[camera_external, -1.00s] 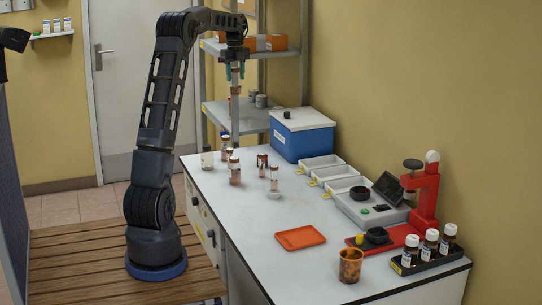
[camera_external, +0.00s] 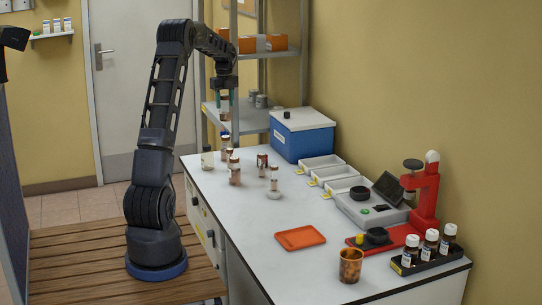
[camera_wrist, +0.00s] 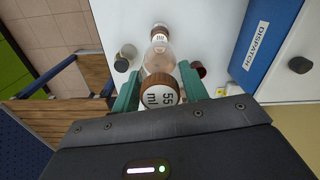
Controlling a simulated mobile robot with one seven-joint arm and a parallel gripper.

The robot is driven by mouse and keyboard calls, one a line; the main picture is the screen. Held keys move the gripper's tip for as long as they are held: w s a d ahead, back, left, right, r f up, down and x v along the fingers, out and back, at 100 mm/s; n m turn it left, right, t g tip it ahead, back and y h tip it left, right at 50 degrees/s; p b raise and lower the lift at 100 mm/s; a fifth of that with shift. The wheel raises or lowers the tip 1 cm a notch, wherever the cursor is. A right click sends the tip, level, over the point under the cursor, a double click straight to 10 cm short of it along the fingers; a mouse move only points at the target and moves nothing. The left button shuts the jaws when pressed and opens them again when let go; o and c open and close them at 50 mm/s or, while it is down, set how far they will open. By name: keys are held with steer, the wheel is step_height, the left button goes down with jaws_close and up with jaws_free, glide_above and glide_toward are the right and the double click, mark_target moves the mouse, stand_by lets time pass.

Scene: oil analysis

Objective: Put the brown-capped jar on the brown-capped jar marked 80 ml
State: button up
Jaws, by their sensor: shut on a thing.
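My gripper (camera_external: 224,97) is shut on a brown-capped jar (camera_external: 225,114), held upright above the back left of the bench. In the wrist view, its brown-ringed cap (camera_wrist: 160,90) reads "55 ml" between the green fingers (camera_wrist: 158,88). Its clear body is largely behind the cap. Several brown-capped jars stand below, including a front one (camera_external: 234,174) and another (camera_external: 229,155). A jar (camera_external: 225,140) stands almost straight under the held jar; I cannot tell from these frames whether they touch. No 80 ml mark is readable.
A pale jar (camera_external: 207,158) stands at the left, and a jar on a white round base (camera_external: 273,181) at the right. A blue box (camera_external: 302,143) and metal shelf (camera_external: 254,117) are behind. The bench around the orange tray (camera_external: 300,238) has free room.

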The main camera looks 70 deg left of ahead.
mark_target(225, 116)
steer(key=shift+f, duration=3.35)
steer(key=shift+f, duration=0.1)
steer(key=o, duration=1.2)
steer(key=shift+o, duration=0.3)
step_height(225, 116, up, 12)
steer(key=shift+r, duration=0.15)
